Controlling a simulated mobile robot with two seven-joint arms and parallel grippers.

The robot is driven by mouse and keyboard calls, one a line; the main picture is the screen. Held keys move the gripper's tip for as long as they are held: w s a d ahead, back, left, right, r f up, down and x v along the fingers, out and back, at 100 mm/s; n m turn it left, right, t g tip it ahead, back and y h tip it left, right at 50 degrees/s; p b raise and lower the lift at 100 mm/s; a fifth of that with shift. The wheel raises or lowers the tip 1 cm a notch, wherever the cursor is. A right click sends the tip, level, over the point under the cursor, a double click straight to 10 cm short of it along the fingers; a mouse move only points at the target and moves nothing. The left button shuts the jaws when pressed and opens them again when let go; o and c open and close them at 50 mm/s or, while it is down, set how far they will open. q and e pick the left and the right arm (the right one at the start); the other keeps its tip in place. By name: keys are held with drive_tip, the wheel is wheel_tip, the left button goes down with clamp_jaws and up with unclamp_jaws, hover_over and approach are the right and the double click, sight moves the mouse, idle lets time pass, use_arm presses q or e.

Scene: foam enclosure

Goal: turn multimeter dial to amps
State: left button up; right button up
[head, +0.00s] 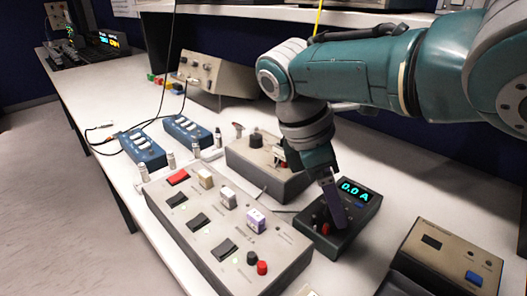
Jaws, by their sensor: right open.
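The multimeter (366,205) is a dark box on the white bench, right of centre in the head view. Its lit cyan display reads "0.0 A". My right arm comes in from the right, and my right gripper (335,207) points down over the multimeter's left part. The gripper is open. Its fingers overlap the area where the dial would be, so the dial is hidden or too small to make out. I cannot tell whether a finger touches it. A small red part shows by the fingertips. My left gripper is out of view.
A large grey switch panel (212,258) stands just left of the multimeter. A grey box with a black knob (255,140) is behind it. A beige and black unit (445,262) stands at front right. Two blue boxes (142,149) with cables lie further left. Bare bench (410,185) shows right of the multimeter.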

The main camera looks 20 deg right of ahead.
drive_tip(key=p+v, duration=0.2)
drive_tip(key=v, duration=0.8)
